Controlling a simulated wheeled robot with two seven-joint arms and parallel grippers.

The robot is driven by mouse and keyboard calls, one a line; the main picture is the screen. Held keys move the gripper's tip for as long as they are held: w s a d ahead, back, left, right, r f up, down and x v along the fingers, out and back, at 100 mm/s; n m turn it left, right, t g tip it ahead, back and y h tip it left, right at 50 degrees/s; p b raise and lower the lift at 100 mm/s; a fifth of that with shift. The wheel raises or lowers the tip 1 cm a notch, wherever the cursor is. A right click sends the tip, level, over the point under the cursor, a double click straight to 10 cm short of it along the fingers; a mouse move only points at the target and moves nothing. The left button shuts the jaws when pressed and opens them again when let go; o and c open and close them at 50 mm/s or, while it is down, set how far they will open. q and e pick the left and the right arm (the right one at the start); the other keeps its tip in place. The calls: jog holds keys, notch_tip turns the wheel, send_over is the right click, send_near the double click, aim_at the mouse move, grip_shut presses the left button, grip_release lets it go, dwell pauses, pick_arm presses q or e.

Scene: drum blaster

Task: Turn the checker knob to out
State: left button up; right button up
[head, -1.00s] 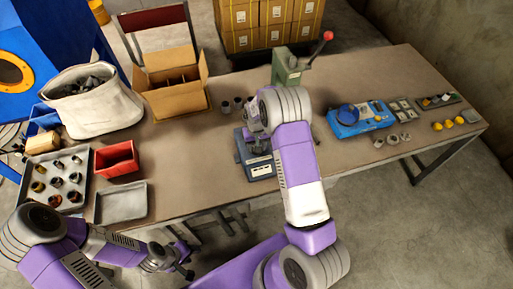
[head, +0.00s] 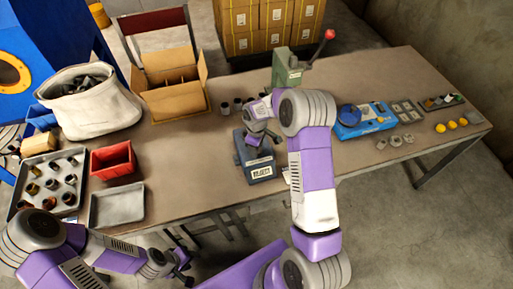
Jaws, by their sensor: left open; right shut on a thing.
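The checker, a small blue-grey device with a white label on its front (head: 262,172), stands near the table's front edge in the middle. My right gripper (head: 263,142) reaches down over its top from the right and is shut there, apparently on the checker knob. The knob is hidden by the fingers and too small to make out, so its setting cannot be read. My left gripper (head: 186,272) is open and empty, low in front of the table's front edge.
A green press with a red-tipped lever (head: 287,72) stands behind the checker. A blue scale (head: 372,125) is to the right. A red bin (head: 113,161), a grey tray (head: 117,206) and an open carton (head: 175,98) are to the left. Bare tabletop (head: 185,165) lies left of the checker.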

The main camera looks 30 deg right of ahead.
jog(key=n, duration=0.4)
jog(key=shift+n, duration=0.4)
jog(key=n, duration=0.3)
jog(key=shift+n, duration=0.3)
jog(key=n+p, duration=0.1)
jog(key=n, duration=0.3)
jog(key=shift+n+p, duration=0.65)
jog(key=shift+n, duration=1.55)
jog(key=o, duration=1.1)
jog(key=shift+c, duration=0.2)
